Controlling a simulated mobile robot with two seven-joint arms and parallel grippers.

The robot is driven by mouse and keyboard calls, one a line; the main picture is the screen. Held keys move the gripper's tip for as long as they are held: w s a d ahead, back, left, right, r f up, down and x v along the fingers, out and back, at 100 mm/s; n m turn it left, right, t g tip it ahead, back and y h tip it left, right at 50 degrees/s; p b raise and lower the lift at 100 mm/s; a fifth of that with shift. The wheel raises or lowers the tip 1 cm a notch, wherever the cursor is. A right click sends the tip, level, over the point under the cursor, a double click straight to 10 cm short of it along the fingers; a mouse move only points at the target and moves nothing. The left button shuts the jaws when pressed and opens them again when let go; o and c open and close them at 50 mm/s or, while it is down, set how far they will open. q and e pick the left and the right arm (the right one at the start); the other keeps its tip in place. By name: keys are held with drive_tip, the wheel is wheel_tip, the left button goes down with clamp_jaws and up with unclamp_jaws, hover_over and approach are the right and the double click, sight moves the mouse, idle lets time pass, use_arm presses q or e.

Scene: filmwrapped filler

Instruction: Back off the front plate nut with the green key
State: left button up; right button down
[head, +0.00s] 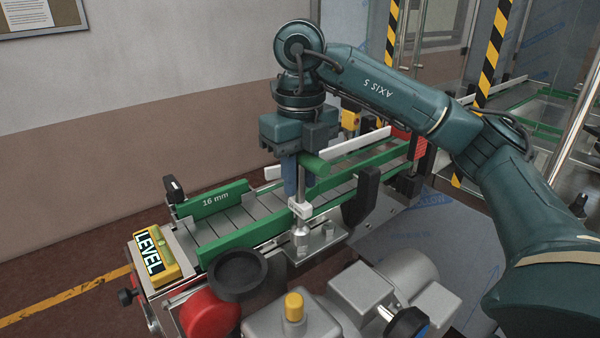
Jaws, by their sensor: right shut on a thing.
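My right gripper (300,178) points down over the near side of the conveyor, its blue fingers shut on the green key (314,164). The key's green bar handle lies across at the fingers, and its metal shaft hangs upright below with a pale tag on it. The shaft's lower end stands at a metal fitting on the front plate (326,240), beside the green rail. The front plate nut is hidden at the key's foot, and I cannot tell whether the key is fully seated on it. My left gripper is out of view.
A green "16 mm" guide (214,199) and a yellow "LEVEL" block (156,259) are at the conveyor's left end. A dark cup (237,290), red round part (208,316) and grey machine housing (395,275) crowd the front. A black bracket (361,197) stands close right of the key.

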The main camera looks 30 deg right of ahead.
drive_tip(key=shift+f+b, duration=0.75)
drive_tip(key=shift+f, duration=0.25)
drive_tip(key=shift+r+n, duration=0.1)
drive_tip(key=shift+n, duration=1.6)
drive_tip(key=n, duration=0.3)
drive_tip(key=shift+p, duration=0.35)
